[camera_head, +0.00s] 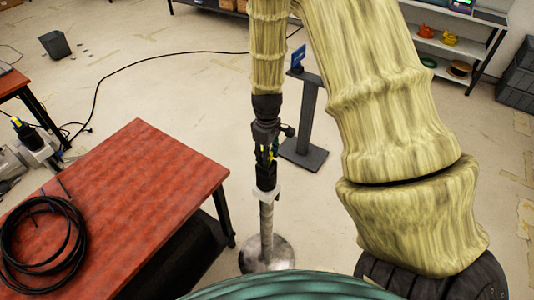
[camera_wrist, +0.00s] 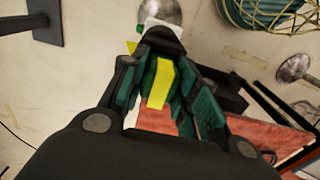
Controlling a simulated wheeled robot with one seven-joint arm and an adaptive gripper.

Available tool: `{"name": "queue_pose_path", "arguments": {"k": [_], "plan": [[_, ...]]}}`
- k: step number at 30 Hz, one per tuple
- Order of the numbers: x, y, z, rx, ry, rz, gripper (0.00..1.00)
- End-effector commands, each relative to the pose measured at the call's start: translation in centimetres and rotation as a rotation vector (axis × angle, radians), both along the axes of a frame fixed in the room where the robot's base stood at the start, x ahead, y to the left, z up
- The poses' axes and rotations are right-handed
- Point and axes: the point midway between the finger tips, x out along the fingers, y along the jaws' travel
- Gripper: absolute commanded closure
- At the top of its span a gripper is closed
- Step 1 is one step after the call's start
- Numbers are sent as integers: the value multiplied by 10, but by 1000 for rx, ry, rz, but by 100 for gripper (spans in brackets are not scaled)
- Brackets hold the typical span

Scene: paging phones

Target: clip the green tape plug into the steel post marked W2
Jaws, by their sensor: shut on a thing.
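My gripper (camera_head: 267,152) points down and is shut on a dark plug (camera_head: 266,178) with a yellow part between the fingers. In the wrist view the yellow part (camera_wrist: 159,84) sits between the teal-padded fingers. The holder also shows beyond the plug in the wrist view (camera_wrist: 153,25). No W2 mark is readable.
A red table (camera_head: 140,190) with a coiled black cable (camera_head: 75,225) stands to the left. A dark stand (camera_head: 303,150) is close behind the gripper. Another steel post base (camera_wrist: 293,67) shows at right in the wrist view. Floor beyond is mostly clear, with a cable across it.

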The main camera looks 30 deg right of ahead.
Motion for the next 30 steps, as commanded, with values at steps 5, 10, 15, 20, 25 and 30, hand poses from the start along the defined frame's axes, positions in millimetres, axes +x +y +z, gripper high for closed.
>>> {"name": "queue_pose_path", "arguments": {"k": [5, 10, 15, 20, 25, 30], "plan": [[0, 0, 5, 0, 0, -1, 93], [0, 0, 8, 0, 0, -2, 93], [0, 0, 8, 0, 0, -1, 93], [0, 0, 8, 0, 0, -1, 93], [0, 0, 8, 0, 0, -1, 93], [0, 0, 9, 0, 0, -1, 93]]}}
